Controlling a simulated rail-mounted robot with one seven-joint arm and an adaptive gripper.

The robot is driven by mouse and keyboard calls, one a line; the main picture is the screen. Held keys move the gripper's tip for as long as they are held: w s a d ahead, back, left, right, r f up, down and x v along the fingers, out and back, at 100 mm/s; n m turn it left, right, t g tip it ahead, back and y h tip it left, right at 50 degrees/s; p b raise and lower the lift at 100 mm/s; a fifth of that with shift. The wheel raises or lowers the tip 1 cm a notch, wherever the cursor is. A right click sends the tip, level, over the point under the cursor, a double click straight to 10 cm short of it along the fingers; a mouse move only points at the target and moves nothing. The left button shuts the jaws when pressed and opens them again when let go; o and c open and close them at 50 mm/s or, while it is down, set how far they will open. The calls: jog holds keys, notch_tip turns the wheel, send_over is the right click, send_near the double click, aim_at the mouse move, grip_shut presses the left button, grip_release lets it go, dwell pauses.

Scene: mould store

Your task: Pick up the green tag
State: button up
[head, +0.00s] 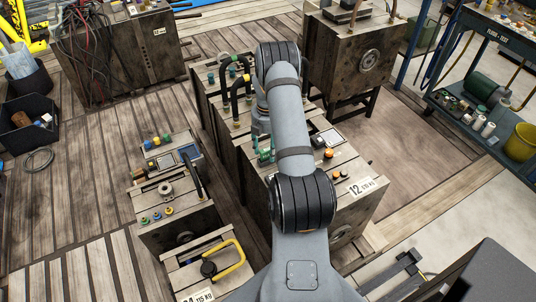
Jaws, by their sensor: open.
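I cannot make out a green tag for certain. A small green piece (265,156) shows on top of the large mould block with the "12" label (345,205), just left of my forearm. It is too small to tell whether it is a tag, a fitting or part of my gripper. My gripper (262,140) points down over this block, at the left edge of my arm. It is open; its fingers are mostly hidden or too small to see clearly. I cannot tell whether they touch the green piece. My arm covers part of the block top.
Black bent pipes (235,98) stand up from the block behind. A lower block (180,215) with coloured caps and a block with a yellow handle (230,262) stand at the left front. A blue-framed cart (490,135) is at the right. Plank floor (95,165) is open at left.

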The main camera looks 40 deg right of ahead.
jog(key=shift+f, duration=0.25)
jog(key=shift+c, duration=0.9)
grip_shut()
